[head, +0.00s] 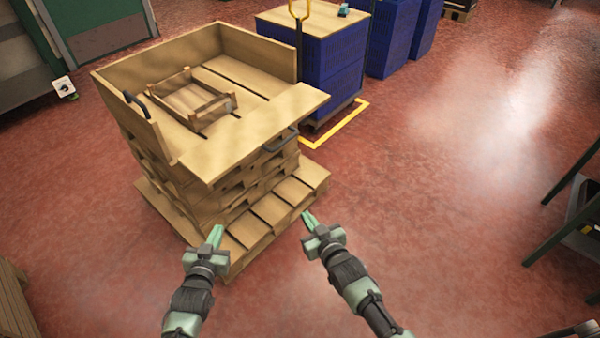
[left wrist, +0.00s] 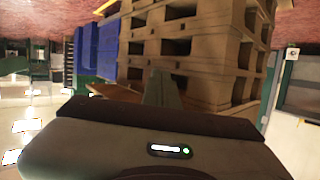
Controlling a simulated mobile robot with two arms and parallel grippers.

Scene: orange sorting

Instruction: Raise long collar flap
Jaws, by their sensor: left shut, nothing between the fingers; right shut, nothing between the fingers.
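A wooden collar (head: 245,42) stands on a stack of pallets, with its back and left walls upright. Its long front flap (head: 250,135) lies folded outward, roughly level, jutting over the near side of the stack. A dark handle (head: 281,139) shows at the flap's outer edge. My left gripper (head: 217,232) is shut and empty, in front of the stack and lower in the picture than the flap. My right gripper (head: 308,217) is shut and empty, right of the left one, near the bottom pallet's front corner. Neither touches the flap. In the left wrist view, the left fingers (left wrist: 161,88) point toward the pallet stack (left wrist: 190,45).
A small wooden crate (head: 222,104) sits inside the collar on the slatted deck. The bottom pallet (head: 270,212) sticks out toward me. Blue crate stacks (head: 330,68) stand behind right, beside a yellow floor line (head: 340,130). Red floor (head: 430,210) is clear to the right.

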